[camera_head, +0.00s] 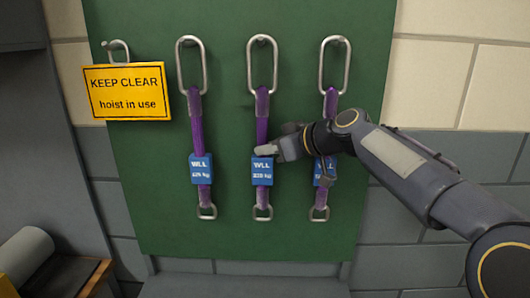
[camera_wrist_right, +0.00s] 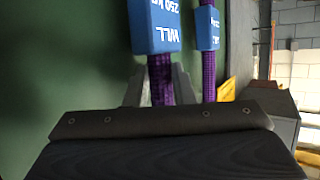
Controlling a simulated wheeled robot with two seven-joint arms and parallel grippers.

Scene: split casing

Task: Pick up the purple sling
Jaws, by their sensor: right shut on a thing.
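Three purple slings hang side by side on a green board, each from a long metal link at the top, with a blue WLL tag and a small metal ring below. My right gripper (camera_head: 264,151) is at the middle purple sling (camera_head: 262,128), just above its blue tag (camera_head: 262,171). In the right wrist view the fingers (camera_wrist_right: 160,86) are shut on the purple strap (camera_wrist_right: 162,94), close to a tag (camera_wrist_right: 155,25) reading 250 kg. The left sling (camera_head: 196,130) hangs free. The right sling (camera_head: 330,103) is partly hidden behind my right arm. My left gripper is out of view.
A yellow "KEEP CLEAR hoist in use" sign (camera_head: 127,92) hangs from a hook at the board's upper left. The green board (camera_head: 225,238) stands against a block wall (camera_head: 435,80). A grey roll (camera_head: 25,258) lies at the lower left.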

